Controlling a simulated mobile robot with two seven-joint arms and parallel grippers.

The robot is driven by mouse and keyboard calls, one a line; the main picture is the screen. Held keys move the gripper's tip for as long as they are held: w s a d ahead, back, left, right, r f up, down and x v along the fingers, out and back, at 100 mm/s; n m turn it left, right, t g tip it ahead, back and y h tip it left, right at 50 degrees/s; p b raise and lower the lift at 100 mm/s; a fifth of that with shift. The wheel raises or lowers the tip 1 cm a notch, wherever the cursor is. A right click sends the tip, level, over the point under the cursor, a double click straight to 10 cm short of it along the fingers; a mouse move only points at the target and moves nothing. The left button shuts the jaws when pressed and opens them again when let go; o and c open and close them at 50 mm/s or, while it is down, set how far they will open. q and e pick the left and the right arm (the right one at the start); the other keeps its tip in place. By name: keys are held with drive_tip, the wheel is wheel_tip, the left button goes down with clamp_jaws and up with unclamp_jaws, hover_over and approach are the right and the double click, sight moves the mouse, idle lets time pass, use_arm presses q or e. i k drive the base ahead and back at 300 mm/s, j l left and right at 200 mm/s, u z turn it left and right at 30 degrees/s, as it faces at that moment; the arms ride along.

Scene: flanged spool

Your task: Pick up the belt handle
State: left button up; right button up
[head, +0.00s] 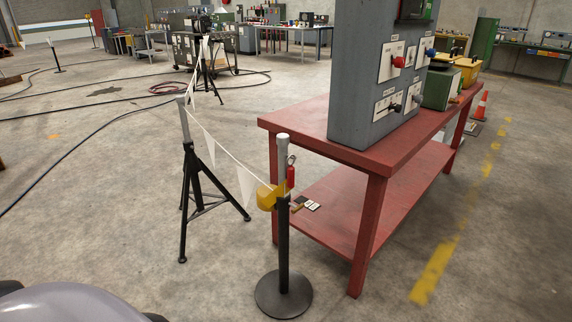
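A yellow rounded housing (267,197) sits at the upper part of a black post (284,245) with a grey top and a round base. A white pennant line (232,160) runs from it up to a tripod stand (192,180) on the left. A red piece (291,174) with a small ring hangs beside the post top. A small brownish bar (298,207) shows right of the post; I cannot tell whether it is the belt handle. Neither of my grippers is in view.
A red two-level table (400,155) stands close behind and right of the post, carrying a grey control panel (365,75). Black cables (75,145) cross the floor at left. An orange cone (481,106) stands beyond the table. The floor in front of the tripod is clear.

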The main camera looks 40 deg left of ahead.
sight(291, 169)
drive_tip(key=i+l+u, duration=0.1)
drive_tip(key=i+u, duration=0.2)
drive_tip(key=u, duration=0.2)
drive_tip(key=i+l+u, duration=0.2)
drive_tip(key=u, duration=0.3)
drive_tip(key=i+l+u, duration=0.55)
drive_tip(key=l+u, duration=0.2)
drive_tip(key=u, duration=0.2)
drive_tip(key=i+l+u, duration=0.1)
drive_tip(key=l+u, duration=0.4)
drive_tip(key=i+l+z, duration=0.2)
drive_tip(key=l, duration=0.25)
drive_tip(key=i+j+z, duration=0.1)
drive_tip(key=j+z, duration=0.15)
drive_tip(key=z, duration=0.15)
drive_tip(key=j+z, duration=0.2)
drive_tip(key=z, duration=0.2)
drive_tip(key=i+j+z, duration=0.2)
drive_tip(key=j, duration=0.2)
drive_tip(key=j+z, duration=0.15)
drive_tip(key=j, duration=0.2)
drive_tip(key=j+z, duration=0.15)
drive_tip(key=j, duration=0.65)
